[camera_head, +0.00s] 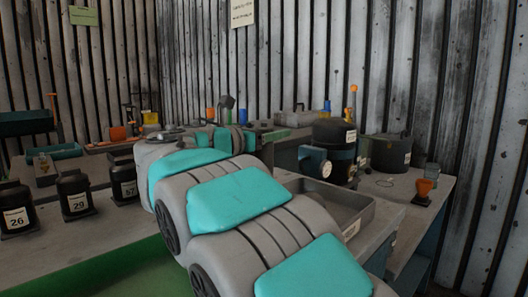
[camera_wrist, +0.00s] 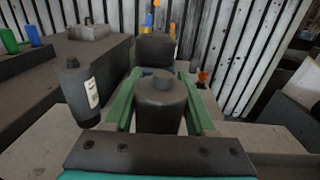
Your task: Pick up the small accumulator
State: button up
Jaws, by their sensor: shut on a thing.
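In the head view my grey and teal arm covers the middle, and I cannot make out the gripper clearly there.
A dark bottle with a white label (camera_wrist: 76,92) stands close to the left of my gripper. A black tank (camera_wrist: 155,50) is just behind the accumulator. An orange funnel (camera_head: 424,187) stands on the right bench. Black numbered containers (camera_head: 75,193) line the left bench.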

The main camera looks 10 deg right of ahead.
grip_shut()
jog(key=shift+r, duration=0.1)
